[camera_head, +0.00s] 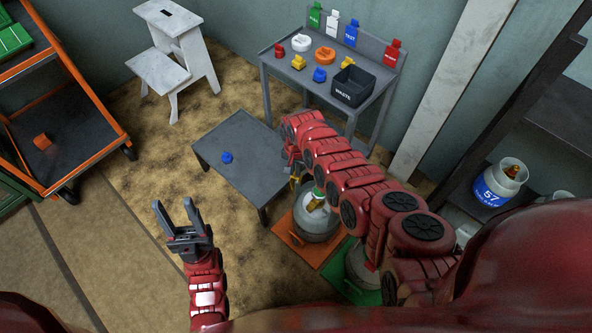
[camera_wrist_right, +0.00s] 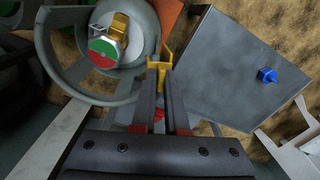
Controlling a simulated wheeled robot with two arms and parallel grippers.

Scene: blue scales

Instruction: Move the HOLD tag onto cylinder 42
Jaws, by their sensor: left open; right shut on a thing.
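A grey gas cylinder (camera_head: 318,222) with a brass valve stands on an orange mat (camera_head: 283,228); no number is readable on it. In the right wrist view its round collar (camera_wrist_right: 75,88) surrounds the valve and a green, white and red disc (camera_wrist_right: 106,48). My right gripper (camera_wrist_right: 165,75) is shut on a small yellow thing (camera_wrist_right: 166,58) beside the collar; I cannot read HOLD on it. The head view shows this right gripper (camera_head: 294,174) partly hidden by its arm. My left gripper (camera_head: 173,205) is open and empty above the floor. Cylinder 57 (camera_head: 493,187) stands at the right.
A low grey table (camera_head: 240,140) holds a blue knob-like piece (camera_head: 227,157). A workbench (camera_head: 281,66) carries coloured tags, loose pieces and a black waste bin (camera_head: 353,86). A green mat (camera_head: 352,284) bears another cylinder, mostly hidden. Left are a step stool (camera_head: 172,60) and orange cart (camera_head: 100,108).

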